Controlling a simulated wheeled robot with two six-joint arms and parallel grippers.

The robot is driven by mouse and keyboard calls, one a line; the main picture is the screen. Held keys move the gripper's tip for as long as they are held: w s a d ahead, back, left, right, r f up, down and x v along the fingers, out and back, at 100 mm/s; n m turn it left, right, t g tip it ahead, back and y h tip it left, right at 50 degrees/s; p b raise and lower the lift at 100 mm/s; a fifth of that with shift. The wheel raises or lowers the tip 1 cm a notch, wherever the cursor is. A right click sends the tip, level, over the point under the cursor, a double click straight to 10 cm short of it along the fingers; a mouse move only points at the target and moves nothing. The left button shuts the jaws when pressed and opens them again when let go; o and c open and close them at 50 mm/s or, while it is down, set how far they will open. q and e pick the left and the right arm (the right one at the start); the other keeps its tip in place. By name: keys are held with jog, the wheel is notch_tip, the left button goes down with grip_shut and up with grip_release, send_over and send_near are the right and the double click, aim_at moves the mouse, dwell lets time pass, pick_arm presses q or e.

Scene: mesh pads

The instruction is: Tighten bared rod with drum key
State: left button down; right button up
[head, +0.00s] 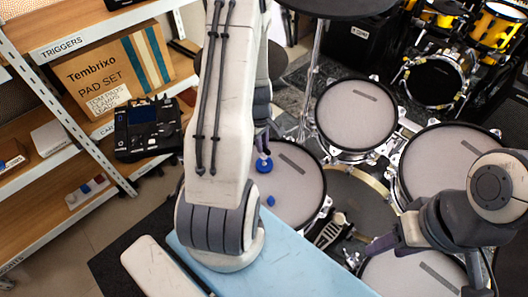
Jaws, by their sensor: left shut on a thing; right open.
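Several round drums with pale mesh pads stand around the middle and right, with small tension rods on their rims. The nearest left drum (290,187) lies under my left gripper (262,140), which is partly hidden behind my own pale arm. The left gripper is shut on a blue object (264,163), seemingly the drum key, above this drum's left part. A smaller blue piece (270,200) shows just below it, near the rim. I cannot tell which rod is bared. My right gripper (378,246) is open, over the lower right drum (412,274); its fingertips are small in view.
A pale blue surface (300,265) fills the lower middle. A shelf on the left holds a Tembrixo pad set box (115,75) and a black module (147,128). A dark cymbal pad (335,6) hangs above. More drums stand right, including one top right (450,160).

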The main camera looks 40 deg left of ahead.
pick_arm(q)
notch_tip(320, 180, up, 3)
jog(key=shift+s+f+p, duration=0.1)
jog(key=shift+f+p, duration=0.1)
jog(key=shift+p, duration=0.7)
jog(key=shift+f, duration=0.1)
